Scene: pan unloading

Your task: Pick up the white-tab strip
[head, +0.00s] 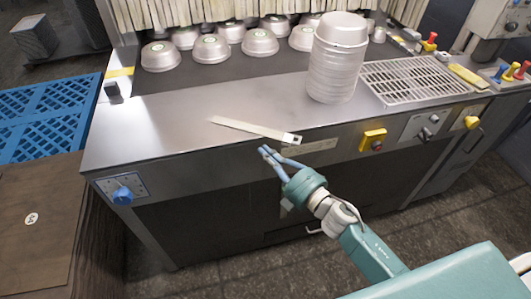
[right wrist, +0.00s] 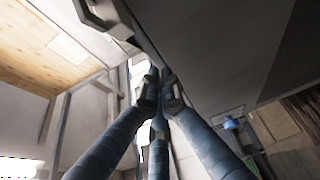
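The white-tab strip (head: 243,127) is a long, thin, pale strip lying flat on the steel worktop near its front edge. Its right end has a white tab (head: 291,139) with a small dark mark. My right gripper (head: 281,157) is in front of the worktop's front edge, just below the tab end in the head view. In the right wrist view the fingers (right wrist: 159,88) point away from the camera, and I cannot clearly make out the strip. My left gripper is not in view.
A stack of metal pans (head: 335,70) stands right of the strip, beside a grille (head: 415,78). Upturned pans (head: 160,56) sit at the back under a strip curtain. The front panel has a blue knob (head: 123,195) and a yellow switch (head: 373,139). The worktop's left part is clear.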

